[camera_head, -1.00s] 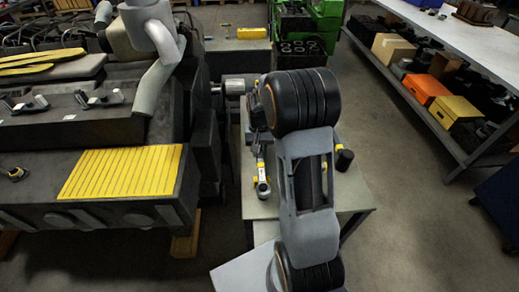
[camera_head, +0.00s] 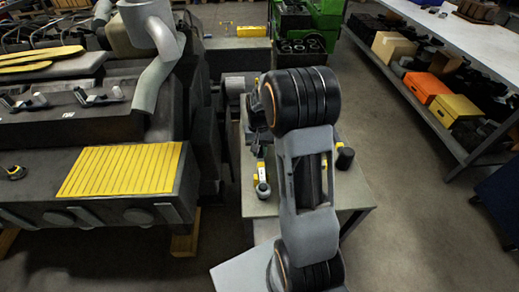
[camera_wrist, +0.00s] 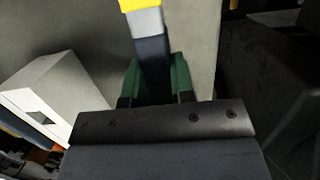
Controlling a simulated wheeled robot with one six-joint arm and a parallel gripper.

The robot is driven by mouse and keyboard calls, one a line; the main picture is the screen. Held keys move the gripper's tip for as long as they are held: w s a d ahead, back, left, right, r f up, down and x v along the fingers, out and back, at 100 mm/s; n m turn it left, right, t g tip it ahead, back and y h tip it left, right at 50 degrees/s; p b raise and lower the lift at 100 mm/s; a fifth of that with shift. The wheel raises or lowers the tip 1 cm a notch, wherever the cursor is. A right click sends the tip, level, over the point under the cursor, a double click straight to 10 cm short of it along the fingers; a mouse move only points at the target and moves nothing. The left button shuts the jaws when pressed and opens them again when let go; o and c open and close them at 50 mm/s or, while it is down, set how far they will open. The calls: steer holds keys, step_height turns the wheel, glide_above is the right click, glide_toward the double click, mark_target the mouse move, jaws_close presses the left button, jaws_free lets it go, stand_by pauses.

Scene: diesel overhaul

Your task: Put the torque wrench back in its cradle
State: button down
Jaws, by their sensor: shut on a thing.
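My gripper (camera_wrist: 155,82) has green fingers shut on a dark blue bar with a silver-grey section and a yellow end, which looks like the torque wrench (camera_wrist: 150,45). It points away from me toward the top of the wrist view. In the head view my arm hides the gripper and what it holds. A yellow, grey and black tool-like thing (camera_head: 262,181) shows on the small table just left of my arm; I cannot tell whether it is the same wrench. I cannot identify the cradle with certainty.
A pale block with an opening (camera_wrist: 62,88) stands left of my gripper in the wrist view. The small grey table (camera_head: 352,190) carries a black cylinder (camera_head: 345,157). The engine (camera_head: 95,130) is close on the left; a shelf bench (camera_head: 470,55) stands right beyond open floor.

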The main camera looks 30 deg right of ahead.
steer(key=shift+f+b, duration=0.45)
steer(key=shift+f, duration=0.35)
steer(key=c, duration=0.9)
jaws_free()
steer(key=shift+r, duration=0.1)
steer(key=shift+n+t, duration=0.4)
steer(key=r, duration=1)
steer(key=shift+w+d+r, duration=0.25)
steer(key=shift+w+r, duration=0.15)
steer(key=s+a+n+t, duration=0.1)
steer(key=s+a, duration=0.2)
steer(key=s, duration=0.2)
steer(key=s+a+r+n+t, duration=0.1)
steer(key=s+a+t, duration=0.1)
steer(key=s, duration=0.3)
steer(key=s+a+r+n+t, duration=0.1)
steer(key=s+a, duration=0.3)
steer(key=s, duration=0.1)
steer(key=shift+s+r+n+t+h, duration=0.15)
steer(key=shift+r+n+t+h, duration=0.15)
steer(key=shift+h, duration=0.1)
